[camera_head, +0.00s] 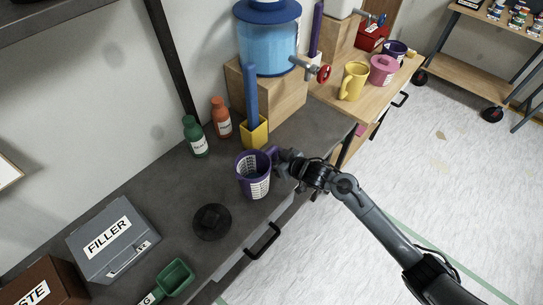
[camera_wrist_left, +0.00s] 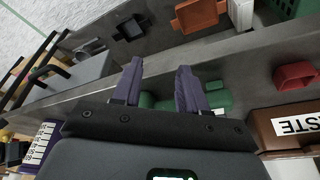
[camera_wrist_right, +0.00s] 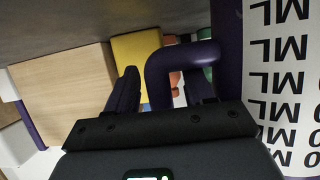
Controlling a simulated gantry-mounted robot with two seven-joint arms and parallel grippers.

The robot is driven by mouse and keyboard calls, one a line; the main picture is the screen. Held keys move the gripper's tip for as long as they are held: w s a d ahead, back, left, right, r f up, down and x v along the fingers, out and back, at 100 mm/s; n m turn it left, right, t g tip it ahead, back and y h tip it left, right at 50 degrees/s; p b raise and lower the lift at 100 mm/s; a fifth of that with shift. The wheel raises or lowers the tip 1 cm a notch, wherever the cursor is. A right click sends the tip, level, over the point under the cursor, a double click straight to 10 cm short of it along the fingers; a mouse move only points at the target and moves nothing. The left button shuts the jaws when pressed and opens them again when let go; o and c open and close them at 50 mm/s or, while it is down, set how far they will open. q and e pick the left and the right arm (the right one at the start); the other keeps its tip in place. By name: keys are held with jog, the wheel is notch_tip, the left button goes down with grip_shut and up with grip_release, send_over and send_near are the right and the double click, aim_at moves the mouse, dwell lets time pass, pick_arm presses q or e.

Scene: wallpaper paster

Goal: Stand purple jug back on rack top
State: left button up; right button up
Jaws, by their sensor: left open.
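The purple jug (camera_head: 250,188), with a white measuring label, stands upright on the dark worktop near its front edge. Its handle faces my right gripper (camera_head: 283,160). In the right wrist view, the fingers of my right gripper (camera_wrist_right: 162,88) stand apart on either side of the jug's handle (camera_wrist_right: 160,72), with a gap visible at the left finger. My left gripper (camera_wrist_left: 160,85) is open and empty above the worktop, out of the head view. A wood-topped unit (camera_head: 327,90) at upper right bears a yellow jug (camera_head: 353,82) and a pink jug (camera_head: 382,70); whether it is the rack is unclear.
A yellow holder (camera_head: 256,137), two bottles (camera_head: 195,136) and a wooden block under a blue water tank (camera_head: 268,48) stand behind the jug. A black round object (camera_head: 212,222), green scoop (camera_head: 175,277) and grey filler box (camera_head: 113,240) lie leftward. A drawer handle (camera_head: 263,241) juts out below.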

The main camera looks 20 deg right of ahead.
jog(key=shift+r, duration=0.15)
jog(key=shift+s+d+r, duration=0.1)
jog(key=shift+s, duration=0.15)
jog(key=p+v, duration=0.2)
jog(key=v, duration=0.9)
jog(key=s+a+f+m+g+h, duration=0.1)
jog(key=s+f+g+h, duration=0.1)
jog(key=s, duration=0.7)
jog(key=s+f+m+g+h, duration=0.1)
jog(key=s+f+g, duration=0.1)
jog(key=s, duration=0.7)
jog(key=s+a+f+m+g+h, duration=0.1)
jog(key=s+g, duration=0.3)
jog(key=s, duration=0.4)
jog(key=shift+s+a+f+h, duration=0.35)
jog(key=shift+s+f+h, duration=0.1)
jog(key=shift+h, duration=0.35)
jog(key=shift+w, duration=0.1)
